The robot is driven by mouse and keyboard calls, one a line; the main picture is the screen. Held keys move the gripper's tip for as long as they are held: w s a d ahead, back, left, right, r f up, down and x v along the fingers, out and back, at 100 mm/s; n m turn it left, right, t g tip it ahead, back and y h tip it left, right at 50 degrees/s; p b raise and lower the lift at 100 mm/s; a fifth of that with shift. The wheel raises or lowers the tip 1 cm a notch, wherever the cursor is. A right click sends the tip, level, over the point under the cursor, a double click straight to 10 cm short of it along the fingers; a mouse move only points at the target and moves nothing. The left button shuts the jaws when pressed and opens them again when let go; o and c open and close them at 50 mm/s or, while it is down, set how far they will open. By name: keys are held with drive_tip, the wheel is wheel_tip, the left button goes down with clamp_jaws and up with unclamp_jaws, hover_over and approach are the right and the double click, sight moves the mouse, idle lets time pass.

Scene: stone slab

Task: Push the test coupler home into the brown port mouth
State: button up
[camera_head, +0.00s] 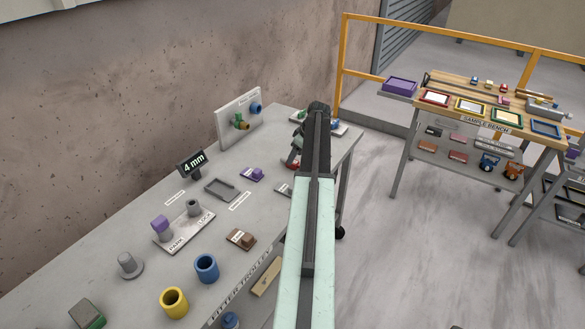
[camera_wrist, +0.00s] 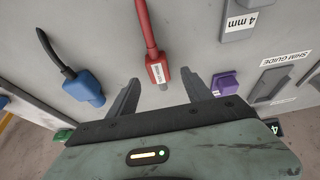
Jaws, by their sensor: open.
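The test coupler (camera_wrist: 158,68) is a red plug with a white label and a red cable, lying on the grey table top in the wrist view. My gripper (camera_wrist: 161,80) is open, its two dark fingers either side of the coupler's tip end; whether they touch it I cannot tell. In the head view a bit of red (camera_head: 293,163) shows beside my arm, which hides most of that spot.
A blue plug (camera_wrist: 86,88) with a black cable lies left of the coupler in the wrist view, and a purple block (camera_wrist: 224,84) to its right. Blue (camera_head: 206,268) and yellow (camera_head: 174,302) cups stand at the table's front. A sample bench (camera_head: 487,125) stands far right.

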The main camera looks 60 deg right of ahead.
drive_tip(key=b+x, duration=0.2)
drive_tip(key=x, duration=0.2)
drive_tip(key=shift+s+d+f+b, duration=0.1)
drive_tip(key=shift+b, duration=0.25)
clamp_jaws()
drive_tip(key=shift+r+p, duration=0.75)
wheel_tip(320, 180, up, 3)
drive_tip(key=p, duration=0.3)
drive_tip(key=shift+r, duration=0.1)
drive_tip(key=s+a, duration=0.2)
drive_tip(key=s, duration=0.2)
drive_tip(key=s+a, duration=0.3)
drive_tip(key=s, duration=0.2)
drive_tip(key=s+a+p, duration=0.1)
drive_tip(key=s+a, duration=0.1)
drive_tip(key=s, duration=0.3)
drive_tip(key=shift+a+r, duration=0.35)
